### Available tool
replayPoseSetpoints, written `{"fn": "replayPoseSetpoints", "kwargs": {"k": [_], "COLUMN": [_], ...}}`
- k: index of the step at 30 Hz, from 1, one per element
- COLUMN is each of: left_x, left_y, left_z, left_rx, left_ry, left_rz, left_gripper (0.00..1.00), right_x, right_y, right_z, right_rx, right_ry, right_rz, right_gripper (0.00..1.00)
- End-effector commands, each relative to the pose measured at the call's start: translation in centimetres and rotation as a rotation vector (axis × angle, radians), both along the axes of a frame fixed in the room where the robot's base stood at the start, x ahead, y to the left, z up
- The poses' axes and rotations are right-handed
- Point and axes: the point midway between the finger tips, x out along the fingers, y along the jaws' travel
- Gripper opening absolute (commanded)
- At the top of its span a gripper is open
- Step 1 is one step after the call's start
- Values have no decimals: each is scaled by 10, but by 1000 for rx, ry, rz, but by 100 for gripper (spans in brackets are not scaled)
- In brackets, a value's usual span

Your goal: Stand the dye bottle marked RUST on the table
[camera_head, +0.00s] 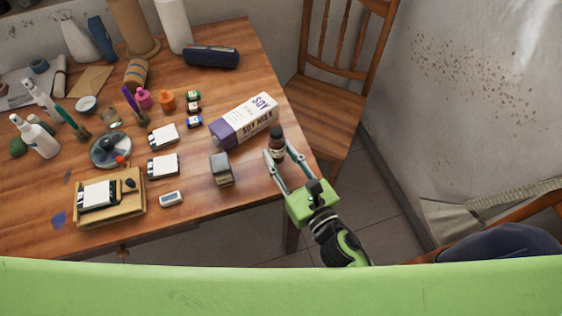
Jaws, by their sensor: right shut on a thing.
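My right gripper (277,156) is shut on a small dark brown bottle (277,136) with a dark cap and a pale label. The bottle looks roughly upright, near the right edge of the wooden table (245,205). I cannot read its label, nor tell whether its base touches the tabletop; the fingers cover its lower part. Three other small bottles stand in a row further left: one with green (193,95), one with red (194,108), one with blue (194,122). Their labels are too small to read. My left gripper is not in view.
A soy milk carton (232,127) lies just left of the held bottle. A grey block-like item (221,168) stands nearer the front. Papers, a wooden tray (132,208) and pots crowd the left. A chair (332,105) stands at the right. The front right tabletop is bare.

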Motion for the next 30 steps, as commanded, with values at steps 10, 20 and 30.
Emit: {"fn": "replayPoseSetpoints", "kwargs": {"k": [10, 20, 30], "left_x": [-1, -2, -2], "left_y": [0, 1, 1], "left_z": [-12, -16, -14], "left_rx": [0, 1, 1], "left_ry": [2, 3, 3], "left_rz": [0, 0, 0], "left_gripper": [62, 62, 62], "right_x": [6, 6, 6], "right_y": [-1, -1, -1], "right_z": [-37, -41, -40], "right_rx": [3, 1, 1], "right_ry": [1, 0, 0], "right_rz": [-1, 0, 0], "right_gripper": [4, 4, 46]}}
